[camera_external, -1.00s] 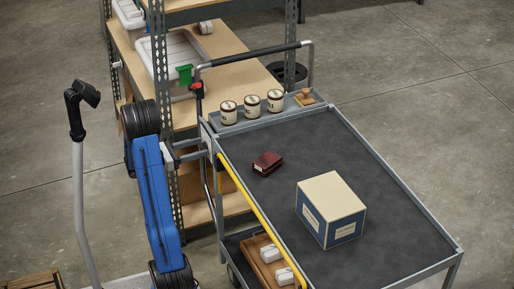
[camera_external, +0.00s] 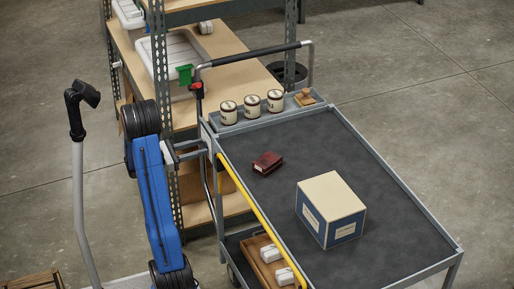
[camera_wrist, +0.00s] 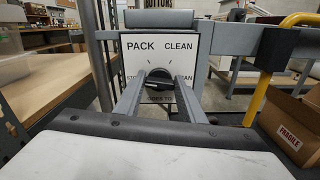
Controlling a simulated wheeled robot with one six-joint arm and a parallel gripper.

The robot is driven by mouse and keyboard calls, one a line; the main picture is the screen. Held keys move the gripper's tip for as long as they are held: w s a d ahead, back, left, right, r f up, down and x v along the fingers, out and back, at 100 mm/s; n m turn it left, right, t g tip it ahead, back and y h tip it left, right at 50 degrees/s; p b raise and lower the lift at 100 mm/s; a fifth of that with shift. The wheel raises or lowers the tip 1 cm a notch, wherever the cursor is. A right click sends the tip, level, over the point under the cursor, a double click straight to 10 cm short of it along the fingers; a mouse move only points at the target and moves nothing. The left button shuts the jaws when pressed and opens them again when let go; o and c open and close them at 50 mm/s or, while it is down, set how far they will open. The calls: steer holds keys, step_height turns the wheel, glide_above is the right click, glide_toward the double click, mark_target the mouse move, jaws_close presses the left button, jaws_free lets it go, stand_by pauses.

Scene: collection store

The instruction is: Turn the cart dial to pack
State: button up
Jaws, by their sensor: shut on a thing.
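The cart dial (camera_wrist: 158,88) is a dark round knob on a white label plate (camera_wrist: 190,48) in the wrist view. PACK is printed at the plate's upper left and CLEAN at its upper right. Lower labels are partly covered by my fingers. My gripper (camera_wrist: 160,80) has its two grey fingers closed on the dial's sides. The bar of the knob looks roughly level, but I cannot tell which label it points to.
A yellow rail (camera_external: 250,212) runs along the cart's side. On the cart top are a blue-and-cream box (camera_external: 331,208), a dark red book (camera_external: 267,163) and several small jars (camera_external: 252,106). A shelf post (camera_external: 160,60) stands close beside my arm.

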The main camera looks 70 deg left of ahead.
steer(key=m, duration=1)
steer(key=shift+d+f, duration=0.15)
stand_by(0.4)
steer(key=o, duration=1)
steer(key=shift+o, duration=0.2)
steer(key=s, duration=1.7)
steer(key=shift+s, duration=0.25)
